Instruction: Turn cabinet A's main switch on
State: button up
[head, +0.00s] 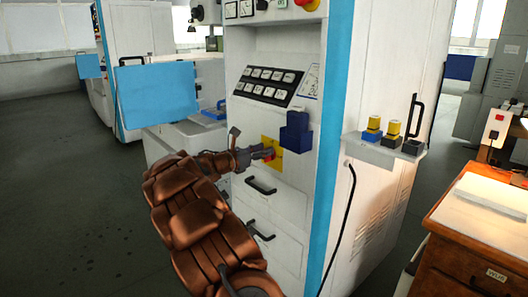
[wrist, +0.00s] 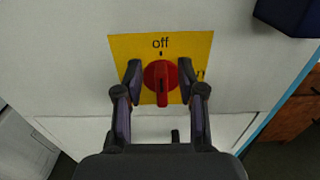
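The main switch is a red rotary knob (wrist: 161,78) on a yellow plate (wrist: 202,50), on the white cabinet's (head: 310,60) front. "off" is printed above the knob, with a small black tick under it. At the right, part of a word ending in "n" shows beside a finger. The knob's bar stands vertical, in line with "off". The yellow plate also shows in the head view (head: 276,164). My gripper (wrist: 161,73) is open, with one finger on each side of the knob. Narrow gaps seem to show between fingers and knob. No letter A is readable on the cabinet.
A dark blue box (head: 295,132) sticks out right of the plate. A black button panel (head: 268,86) is above, and drawer handles (head: 261,186) are below. A side shelf (head: 384,148) holds small yellow-topped blocks. A wooden desk (head: 470,240) stands at right. Floor at left is clear.

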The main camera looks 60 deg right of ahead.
jog(key=shift+s+d, duration=0.15)
jog(key=shift+d, duration=0.2)
grip_shut()
